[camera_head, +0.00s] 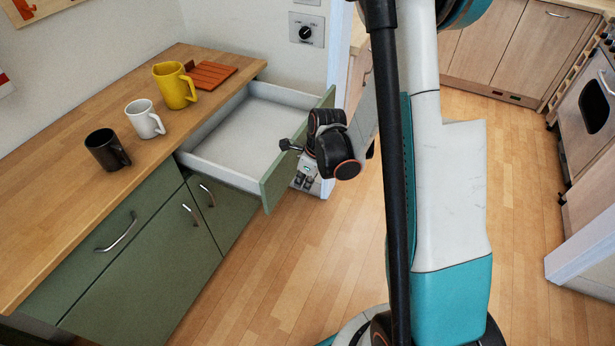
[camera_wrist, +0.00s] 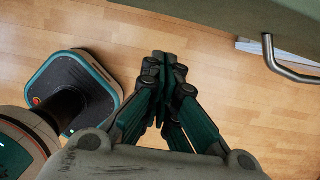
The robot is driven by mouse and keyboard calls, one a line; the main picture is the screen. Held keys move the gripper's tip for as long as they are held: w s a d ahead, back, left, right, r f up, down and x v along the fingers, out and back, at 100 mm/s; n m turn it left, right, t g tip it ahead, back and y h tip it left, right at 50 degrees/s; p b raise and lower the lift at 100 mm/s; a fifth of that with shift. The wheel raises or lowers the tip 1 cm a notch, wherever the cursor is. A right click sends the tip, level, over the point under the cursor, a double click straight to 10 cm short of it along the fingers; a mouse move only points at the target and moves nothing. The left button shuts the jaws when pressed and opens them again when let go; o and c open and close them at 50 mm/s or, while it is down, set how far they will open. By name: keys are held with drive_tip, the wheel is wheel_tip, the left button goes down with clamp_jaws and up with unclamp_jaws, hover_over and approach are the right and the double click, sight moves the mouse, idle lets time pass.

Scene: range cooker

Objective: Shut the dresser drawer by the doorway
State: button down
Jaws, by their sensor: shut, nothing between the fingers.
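The green dresser (camera_head: 150,255) has a wooden top and stands along the wall at the left. Its far drawer (camera_head: 235,128) is pulled well out beside the doorway and looks empty. In the head view I see the green drawer front (camera_head: 273,178) edge-on. My gripper (camera_head: 302,180) is outside this front, close to its outer face and low; I cannot tell whether it touches. In the wrist view my gripper (camera_wrist: 165,62) has its fingers together with nothing between them. The drawer front (camera_wrist: 215,18) crosses the top there, with its metal bar handle (camera_wrist: 288,66) to the right of the fingertips.
A black mug (camera_head: 106,150), a white mug (camera_head: 144,119), a yellow jug (camera_head: 174,86) and a reddish slatted board (camera_head: 210,74) stand on the dresser top. The near drawer is shut. A door frame (camera_head: 340,60) rises behind the open drawer. Wooden floor (camera_head: 300,290) before the dresser is clear.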

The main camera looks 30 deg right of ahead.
drive_tip(key=shift+w+a+f+b, duration=0.15)
drive_tip(key=shift+w+a+b, duration=0.15)
drive_tip(key=shift+w+a, duration=0.45)
drive_tip(key=shift+w+a+f+b, duration=0.15)
drive_tip(key=shift+w+a+b, duration=0.1)
drive_tip(key=shift+w+a, duration=0.5)
drive_tip(key=shift+w+d, duration=0.15)
drive_tip(key=shift+w, duration=0.1)
